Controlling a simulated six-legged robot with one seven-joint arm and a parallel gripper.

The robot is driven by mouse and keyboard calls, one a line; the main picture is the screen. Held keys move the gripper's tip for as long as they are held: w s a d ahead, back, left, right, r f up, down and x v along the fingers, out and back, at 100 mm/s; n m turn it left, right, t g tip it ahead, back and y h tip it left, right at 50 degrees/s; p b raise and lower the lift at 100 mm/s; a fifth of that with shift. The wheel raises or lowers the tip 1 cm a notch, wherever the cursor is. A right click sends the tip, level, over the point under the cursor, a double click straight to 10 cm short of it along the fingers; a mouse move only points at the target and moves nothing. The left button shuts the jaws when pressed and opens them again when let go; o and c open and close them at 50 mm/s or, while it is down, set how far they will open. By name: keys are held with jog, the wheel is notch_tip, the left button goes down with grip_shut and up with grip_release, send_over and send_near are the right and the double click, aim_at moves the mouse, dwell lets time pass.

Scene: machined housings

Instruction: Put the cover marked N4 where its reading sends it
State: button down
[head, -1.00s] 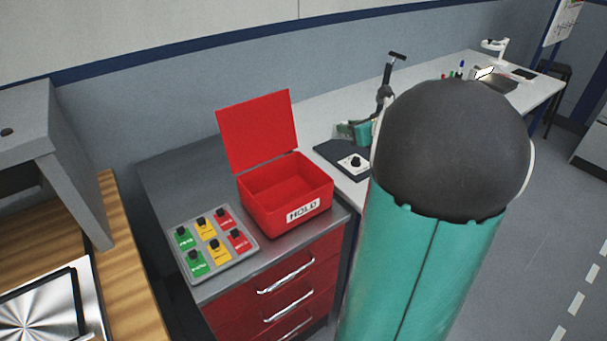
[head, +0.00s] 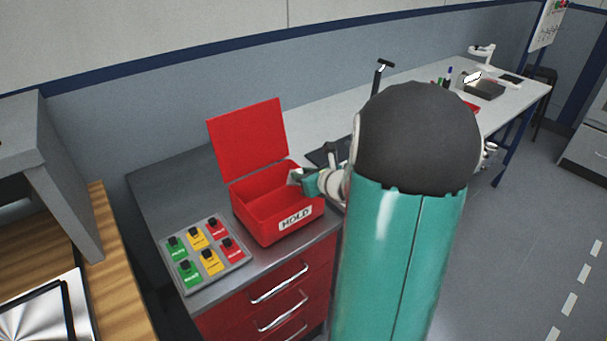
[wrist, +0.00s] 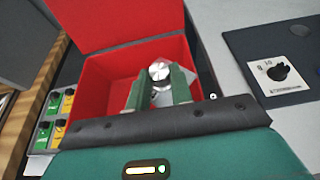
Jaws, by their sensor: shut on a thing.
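A round silvery metal cover (wrist: 160,72) sits between the two green fingers of my gripper (wrist: 158,88) in the wrist view. My gripper is shut on it; no marking on it can be read. The open red box labelled HOLD (head: 272,228) stands on the grey cabinet top, its lid raised at the back. It also fills the middle of the wrist view (wrist: 98,85). In the head view my gripper (head: 293,178) is at the right rim of the box, above its opening. The cover is hidden or too small to tell there.
A panel of green, yellow and red switches (head: 205,256) lies left of the box. A dark mat (wrist: 262,45) with a black knob on a white card (wrist: 280,72) is to the right. The red-drawered cabinet (head: 270,300) is below. A long white bench (head: 400,88) runs behind.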

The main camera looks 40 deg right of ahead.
jog(key=shift+f, duration=0.55)
jog(key=c, duration=1.2)
grip_release()
jog(key=shift+c, duration=0.2)
jog(key=shift+r, duration=0.15)
jog(key=v, duration=1.2)
jog(key=shift+r, duration=0.4)
